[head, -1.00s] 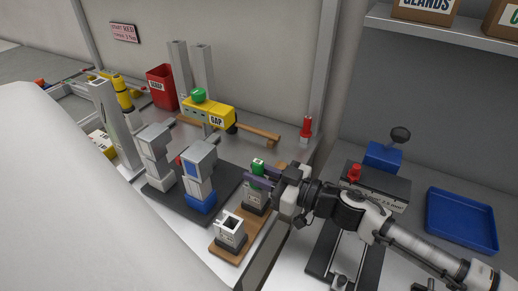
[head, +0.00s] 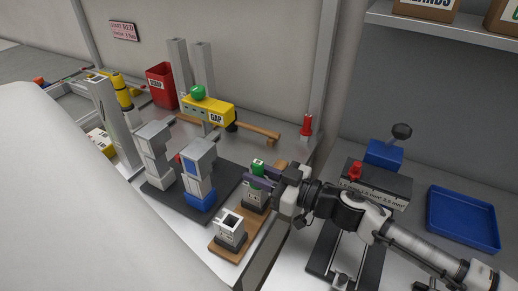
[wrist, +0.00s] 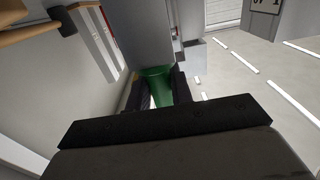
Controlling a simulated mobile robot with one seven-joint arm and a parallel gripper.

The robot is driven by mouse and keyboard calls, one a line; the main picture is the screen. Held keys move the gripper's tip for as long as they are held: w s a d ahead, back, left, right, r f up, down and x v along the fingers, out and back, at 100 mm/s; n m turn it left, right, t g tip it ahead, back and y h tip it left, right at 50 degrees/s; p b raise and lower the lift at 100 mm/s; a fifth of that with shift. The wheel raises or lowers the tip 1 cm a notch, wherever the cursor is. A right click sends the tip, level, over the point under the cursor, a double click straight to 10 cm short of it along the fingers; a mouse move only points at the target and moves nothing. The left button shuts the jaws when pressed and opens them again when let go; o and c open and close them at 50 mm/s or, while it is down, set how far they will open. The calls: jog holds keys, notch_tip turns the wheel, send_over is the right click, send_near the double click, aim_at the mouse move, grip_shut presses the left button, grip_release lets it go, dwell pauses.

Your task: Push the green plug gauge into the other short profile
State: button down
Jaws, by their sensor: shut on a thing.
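The green plug gauge (head: 257,166) is upright between the fingers of my gripper (head: 260,182), which is shut on it. In the wrist view the green body (wrist: 157,86) shows between the dark fingers. Two short grey profiles stand on a wooden board. One profile (head: 255,201) is directly below my gripper, partly hidden by the fingers; I cannot tell whether the gauge's lower end is inside it. The other short profile (head: 230,228) is at the near end of the board, upright, with its square opening empty and facing up.
The wooden board (head: 221,249) lies beside a dark mat (head: 222,205) with stacked grey blocks (head: 198,167). A yellow GAP gauge (head: 208,110) and a red bin (head: 161,86) are behind.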

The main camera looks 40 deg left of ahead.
dwell(0.3)
jog(key=c, duration=1.1)
grip_release()
jog(key=shift+c, duration=0.2)
jog(key=b+v, duration=0.3)
jog(key=v, duration=1)
jog(key=shift+w+d+b, duration=0.15)
jog(key=shift+d+b, duration=0.2)
jog(key=shift+b, duration=0.05)
jog(key=shift+r, duration=0.1)
